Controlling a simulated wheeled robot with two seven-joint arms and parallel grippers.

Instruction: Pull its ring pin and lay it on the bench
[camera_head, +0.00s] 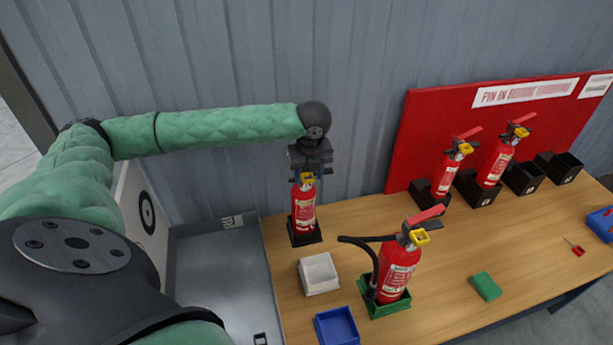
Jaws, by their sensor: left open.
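A small red extinguisher (303,210) stands upright in a black holder (305,238) at the back left of the bench (445,290). A yellow ring (307,178) shows at its top. My left gripper (307,170) points down right at that top, open, and hides the extinguisher's handle. I cannot tell whether the fingers touch the ring. A larger red extinguisher (398,268) with a black hose stands in a green tray (388,307) at the front, with a yellow ring (420,237) near its red lever. My right gripper is not in view.
A white tray (319,273) and blue tray (337,327) sit left of the large extinguisher. A green block (485,286) and a small red-handled item (575,248) lie right. Two extinguishers (448,172) (497,160) stand in black holders before a red board (425,130).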

